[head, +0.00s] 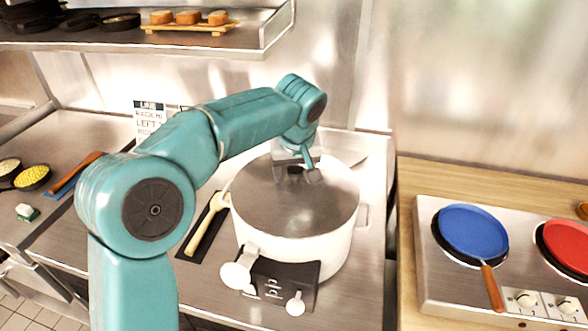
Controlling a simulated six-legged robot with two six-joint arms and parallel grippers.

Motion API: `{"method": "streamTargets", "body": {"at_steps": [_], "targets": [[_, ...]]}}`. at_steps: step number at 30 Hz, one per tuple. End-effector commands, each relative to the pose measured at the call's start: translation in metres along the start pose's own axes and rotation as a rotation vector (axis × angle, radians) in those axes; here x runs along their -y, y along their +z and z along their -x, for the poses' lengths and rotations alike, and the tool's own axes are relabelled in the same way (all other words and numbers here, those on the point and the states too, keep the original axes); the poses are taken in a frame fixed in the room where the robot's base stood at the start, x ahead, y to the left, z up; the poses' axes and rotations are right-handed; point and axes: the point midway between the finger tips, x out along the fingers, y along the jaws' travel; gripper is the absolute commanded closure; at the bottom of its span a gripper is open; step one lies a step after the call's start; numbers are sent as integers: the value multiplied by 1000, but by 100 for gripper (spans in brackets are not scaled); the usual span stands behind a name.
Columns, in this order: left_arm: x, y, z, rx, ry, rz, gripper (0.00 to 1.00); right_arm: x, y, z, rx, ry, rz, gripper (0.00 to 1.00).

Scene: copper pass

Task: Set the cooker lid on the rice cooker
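The rice cooker (290,255) is a large white round pot with a dark front panel, standing on the steel counter. The cooker lid (290,205) is a grey metal disc with a small dark knob at its far side. It lies over the cooker's top and looks about level; whether it is fully seated all round is hard to tell. My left gripper (298,171) is over the knob, its fingers apart with the knob low between them. The arm hides part of the gripper. My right gripper is out of view.
A wooden-handled tool (206,226) lies on a dark mat left of the cooker. To the right, a hob holds a blue pan (473,231) and a red pan (570,245). A shelf (200,37) with food hangs at the upper left.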

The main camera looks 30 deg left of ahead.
Motion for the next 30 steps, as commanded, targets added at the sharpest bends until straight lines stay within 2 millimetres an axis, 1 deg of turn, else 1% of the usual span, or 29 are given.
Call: {"method": "streamTargets", "body": {"at_steps": [3, 5, 8, 15, 18, 21, 24, 30], "targets": [[0, -2, 6, 0, 1, 0, 35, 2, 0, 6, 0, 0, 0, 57], [-1, -2, 11, -2, 1, 0, 35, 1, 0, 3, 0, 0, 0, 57], [-1, -2, 31, -4, 4, 0, 35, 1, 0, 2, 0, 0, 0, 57], [-1, -2, 88, -3, 3, -1, 35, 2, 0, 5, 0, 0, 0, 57], [-1, -2, 107, -3, 3, -1, 35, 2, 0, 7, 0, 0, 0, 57], [-1, -2, 118, -1, 1, 0, 35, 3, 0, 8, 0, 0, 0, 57], [0, -1, 123, 0, 0, 0, 35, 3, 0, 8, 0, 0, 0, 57], [0, -1, 124, 0, 0, 0, 35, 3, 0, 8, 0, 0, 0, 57]]}}
